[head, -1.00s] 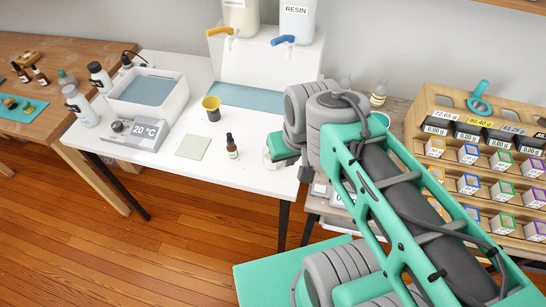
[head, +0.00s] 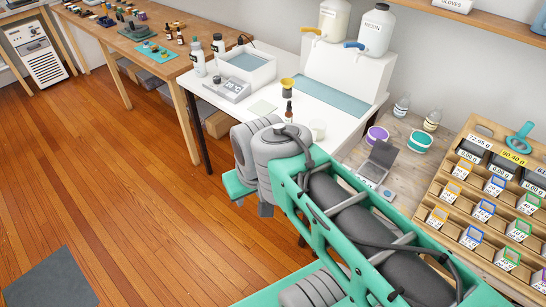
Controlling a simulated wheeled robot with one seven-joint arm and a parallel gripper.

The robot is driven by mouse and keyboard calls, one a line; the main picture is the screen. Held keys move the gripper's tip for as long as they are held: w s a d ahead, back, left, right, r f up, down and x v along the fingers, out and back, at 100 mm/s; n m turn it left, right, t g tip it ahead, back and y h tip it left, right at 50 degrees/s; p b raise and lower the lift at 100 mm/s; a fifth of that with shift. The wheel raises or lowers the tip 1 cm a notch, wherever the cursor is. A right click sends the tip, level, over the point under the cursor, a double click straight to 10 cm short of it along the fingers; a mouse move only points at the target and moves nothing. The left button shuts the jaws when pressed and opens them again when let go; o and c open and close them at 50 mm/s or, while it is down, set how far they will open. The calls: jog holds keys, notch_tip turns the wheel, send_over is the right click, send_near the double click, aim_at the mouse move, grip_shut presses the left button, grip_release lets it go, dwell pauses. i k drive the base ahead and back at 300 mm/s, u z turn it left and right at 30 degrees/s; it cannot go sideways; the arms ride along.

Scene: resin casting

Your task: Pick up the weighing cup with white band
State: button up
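A small pale, whitish cup (head: 317,129) stands on the right front part of the white table, just beyond my arm's wrist. No separate band can be made out on it. My gripper (head: 252,207) is at the left of my arm, over the floor in the picture and apart from the cups. It is partly hidden by my wrist, and its finger opening is unclear.
On the white table (head: 345,120) are a dark cup with yellow top (head: 287,87), a dropper bottle (head: 288,111) and a water bath (head: 247,65). A small scale with raised lid (head: 379,160) and a rack (head: 470,200) stand right.

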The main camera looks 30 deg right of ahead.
aim_at(317, 127)
jog(key=u, duration=0.3)
jog(key=k, duration=0.35)
jog(key=z, duration=0.15)
jog(key=i, duration=1.3)
jog(key=u, duration=0.25)
